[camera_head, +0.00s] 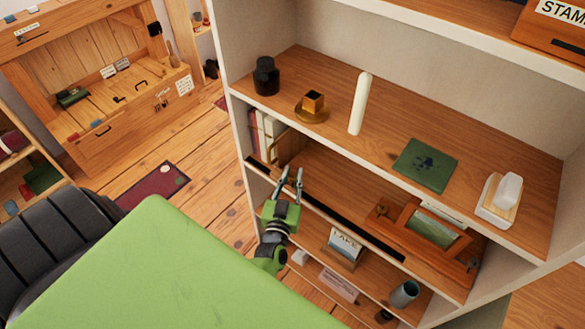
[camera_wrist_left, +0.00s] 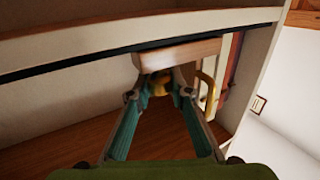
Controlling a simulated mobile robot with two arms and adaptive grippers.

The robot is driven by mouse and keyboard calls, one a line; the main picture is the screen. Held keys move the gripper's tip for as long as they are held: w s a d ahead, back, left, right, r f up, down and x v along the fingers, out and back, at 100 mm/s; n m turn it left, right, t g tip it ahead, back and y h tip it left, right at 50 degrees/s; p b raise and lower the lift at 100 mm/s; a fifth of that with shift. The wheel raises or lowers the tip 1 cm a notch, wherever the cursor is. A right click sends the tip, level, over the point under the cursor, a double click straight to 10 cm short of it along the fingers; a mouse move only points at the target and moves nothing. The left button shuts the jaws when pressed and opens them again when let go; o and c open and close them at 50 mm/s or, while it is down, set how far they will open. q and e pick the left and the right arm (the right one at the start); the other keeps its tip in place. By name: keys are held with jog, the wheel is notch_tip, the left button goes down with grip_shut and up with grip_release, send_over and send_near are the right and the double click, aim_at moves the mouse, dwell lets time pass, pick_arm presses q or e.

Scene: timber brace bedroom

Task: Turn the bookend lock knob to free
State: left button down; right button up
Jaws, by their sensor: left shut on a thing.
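My left gripper (camera_head: 291,177) reaches into the shelf below the top board in the head view, in front of a wooden piece beside the upright books (camera_head: 263,135). In the left wrist view its two fingers (camera_wrist_left: 165,78) close around a small brass-yellow knob (camera_wrist_left: 159,85), which lies between the tips just under a wooden block (camera_wrist_left: 178,53). The fingers partly cover the knob, so I cannot tell its turned position. The head view does not show the knob clearly. My right gripper is not in view.
A curved yellow bar (camera_wrist_left: 208,92) stands close right of the fingers. The shelf board (camera_head: 390,130) overhead carries a black jar (camera_head: 266,76), a brass holder (camera_head: 312,104), a white candle (camera_head: 360,104) and a green book (camera_head: 425,165).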

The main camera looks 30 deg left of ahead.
pick_arm(q)
jog(key=c, duration=1.8)
grip_release()
jog(key=v, duration=1.2)
